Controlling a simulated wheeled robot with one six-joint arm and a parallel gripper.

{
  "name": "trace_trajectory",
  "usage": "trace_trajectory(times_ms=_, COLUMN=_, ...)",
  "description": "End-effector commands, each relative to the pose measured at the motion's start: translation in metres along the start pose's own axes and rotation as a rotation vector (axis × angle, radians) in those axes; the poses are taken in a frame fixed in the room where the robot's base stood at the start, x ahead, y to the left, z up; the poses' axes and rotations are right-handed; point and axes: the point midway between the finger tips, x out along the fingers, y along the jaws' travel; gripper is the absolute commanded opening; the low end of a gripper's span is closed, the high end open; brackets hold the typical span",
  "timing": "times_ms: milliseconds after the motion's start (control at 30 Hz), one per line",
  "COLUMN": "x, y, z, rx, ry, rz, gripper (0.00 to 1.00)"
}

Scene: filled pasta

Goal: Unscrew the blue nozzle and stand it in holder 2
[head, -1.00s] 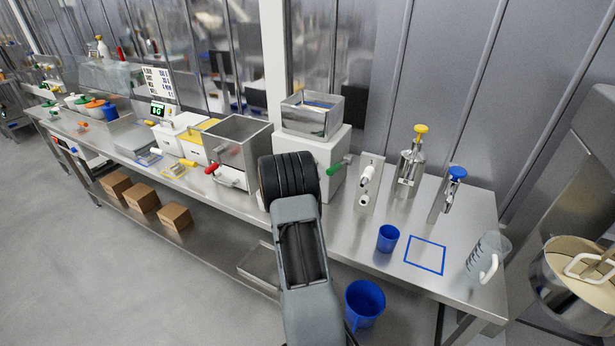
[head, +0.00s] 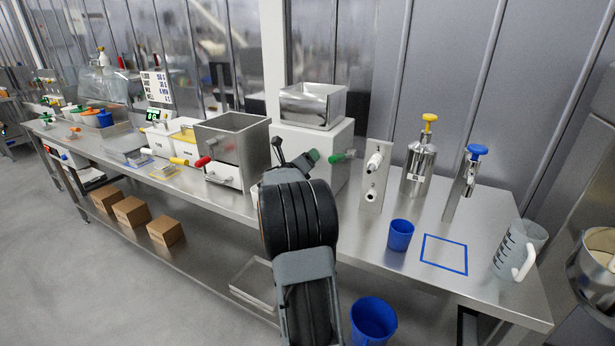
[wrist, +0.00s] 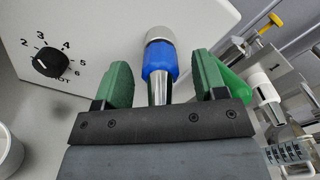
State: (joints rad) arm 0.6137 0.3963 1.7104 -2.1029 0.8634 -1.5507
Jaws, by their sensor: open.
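The blue nozzle (wrist: 160,60) shows in the wrist view, a blue collar with a bare metal tube toward me and a silver fitting behind it. The fitting is in front of the white machine (wrist: 115,22). My gripper (wrist: 161,80) is open, with one green finger on each side of the nozzle and a visible gap on both sides. In the head view my gripper (head: 297,158) is in front of the white machine, and my wrist hides the nozzle. I cannot make out which thing is holder 2.
A green-handled lever (head: 343,156) sticks out close to the right finger. A blue cup (head: 400,236), a blue square outline (head: 444,254) and a clear jug (head: 519,250) are on the bench. A blue bin (head: 373,322) is below.

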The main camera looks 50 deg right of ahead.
Motion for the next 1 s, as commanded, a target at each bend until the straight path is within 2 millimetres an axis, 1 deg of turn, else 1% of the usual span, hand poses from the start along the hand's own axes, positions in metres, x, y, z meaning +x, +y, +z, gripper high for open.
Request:
trace_trajectory(times_ms=33, x=-0.0002, y=0.0052, z=-0.0063, rx=0.065, ry=-0.003, rz=-0.003, gripper=0.65)
trace_trajectory(times_ms=100, x=-0.0001, y=0.0047, z=-0.0053, rx=0.143, ry=-0.002, rz=-0.001, gripper=0.65)
trace_trajectory(times_ms=200, x=0.0000, y=0.0022, z=-0.0025, rx=0.222, ry=-0.002, rz=-0.002, gripper=0.65)
trace_trajectory(times_ms=300, x=0.0000, y=0.0012, z=-0.0013, rx=0.265, ry=0.000, rz=0.000, gripper=0.65)
trace_trajectory(times_ms=367, x=0.0000, y=0.0021, z=-0.0023, rx=0.296, ry=-0.001, rz=0.000, gripper=0.65)
trace_trajectory(times_ms=433, x=0.0000, y=0.0040, z=-0.0045, rx=0.365, ry=-0.002, rz=-0.001, gripper=0.65)
trace_trajectory(times_ms=567, x=-0.0001, y=0.0070, z=-0.0080, rx=0.572, ry=-0.003, rz=-0.001, gripper=0.65)
trace_trajectory(times_ms=800, x=-0.0002, y=0.0060, z=-0.0069, rx=0.985, ry=-0.004, rz=-0.001, gripper=0.65)
trace_trajectory(times_ms=900, x=-0.0001, y=0.0046, z=-0.0051, rx=1.125, ry=-0.003, rz=0.000, gripper=0.65)
trace_trajectory(times_ms=1000, x=0.0000, y=0.0026, z=-0.0027, rx=1.217, ry=-0.002, rz=0.001, gripper=0.65)
